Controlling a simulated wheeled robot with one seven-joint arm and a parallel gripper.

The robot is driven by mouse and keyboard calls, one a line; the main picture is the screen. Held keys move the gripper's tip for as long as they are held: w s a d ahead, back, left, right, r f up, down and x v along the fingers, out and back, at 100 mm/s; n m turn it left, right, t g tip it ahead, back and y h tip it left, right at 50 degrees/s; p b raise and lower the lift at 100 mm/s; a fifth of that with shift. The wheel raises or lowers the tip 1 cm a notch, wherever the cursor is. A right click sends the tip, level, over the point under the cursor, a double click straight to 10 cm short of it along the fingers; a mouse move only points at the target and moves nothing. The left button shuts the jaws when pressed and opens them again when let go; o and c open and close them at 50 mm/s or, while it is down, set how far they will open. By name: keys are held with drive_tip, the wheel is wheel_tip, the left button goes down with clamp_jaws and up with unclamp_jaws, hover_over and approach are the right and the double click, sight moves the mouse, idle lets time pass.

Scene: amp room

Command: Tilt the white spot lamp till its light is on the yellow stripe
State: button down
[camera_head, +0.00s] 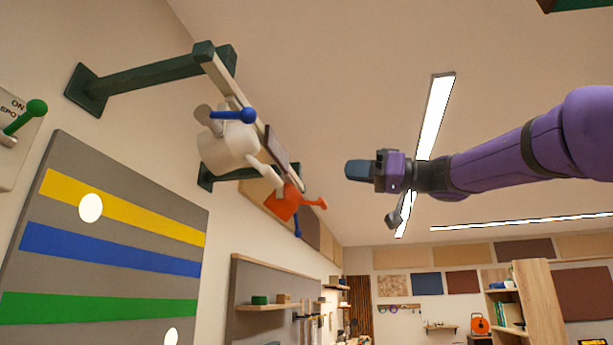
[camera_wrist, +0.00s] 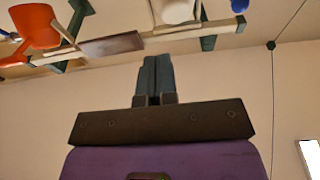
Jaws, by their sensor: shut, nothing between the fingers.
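The white spot lamp (camera_head: 228,147) hangs from a rail in the head view, left of my gripper; part of it shows at the top of the wrist view (camera_wrist: 172,10). A blue-knobbed lever (camera_head: 248,115) is at its side. The yellow stripe (camera_head: 150,215) is the top stripe on a grey wall panel (camera_head: 120,182). Another spot (camera_head: 171,337) is low on the panel; I cannot tell which lamp casts which. My gripper (camera_head: 352,170) is shut and empty, apart from the lamps.
An orange lamp (camera_head: 283,203) hangs farther along the rail (camera_head: 222,75), which dark green brackets (camera_head: 140,80) carry. A dark flat plate (camera_head: 276,150) sits between the lamps. A green-knobbed switch (camera_head: 35,108) is at far left. Open air lies between my gripper and the rail.

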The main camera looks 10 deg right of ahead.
approach(281, 181)
drive_tip(key=w+a+r, duration=0.2)
drive_tip(key=a+r, duration=0.2)
drive_tip(key=r, duration=0.1)
drive_tip(key=shift+w+a+f, duration=0.2)
drive_tip(key=shift+a+f, duration=0.3)
drive_tip(key=shift+a, duration=0.15)
drive_tip(key=shift+w+a+f, duration=0.15)
drive_tip(key=shift+a+f, duration=0.4)
drive_tip(key=shift+a, duration=0.1)
drive_tip(key=shift+w+a+f, duration=0.2)
drive_tip(key=shift+a+f, duration=0.3)
drive_tip(key=shift+f, duration=0.05)
